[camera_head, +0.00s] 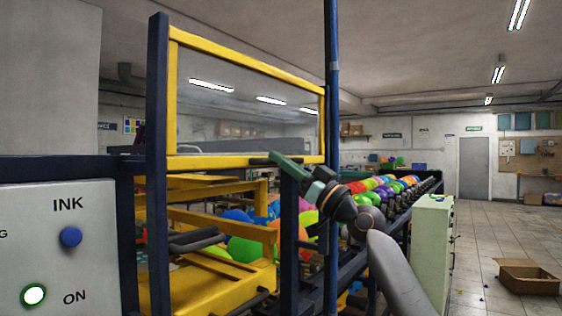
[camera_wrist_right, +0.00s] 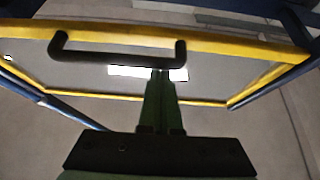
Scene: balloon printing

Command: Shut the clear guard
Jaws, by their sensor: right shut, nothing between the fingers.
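The clear guard (camera_head: 250,110) is a see-through panel in a yellow frame, standing raised above the machine's opening between dark blue posts. In the wrist view its yellow frame (camera_wrist_right: 215,37) crosses the top, with a black bar handle (camera_wrist_right: 118,56) on it. My right gripper (camera_head: 274,158) is at the guard's lower yellow edge, near the handle. In the wrist view the green fingers of my right gripper (camera_wrist_right: 161,74) are together and empty, their tips by the right end of the handle. Whether they touch it cannot be told. My left gripper is out of view.
A grey panel with a blue INK knob (camera_head: 71,237) and a lit green ON button (camera_head: 34,295) stands at left. Coloured balloons (camera_head: 400,186) line a rack behind my arm. A pale green cabinet (camera_head: 432,255) and an open cardboard box (camera_head: 528,278) stand right. Floor there is largely clear.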

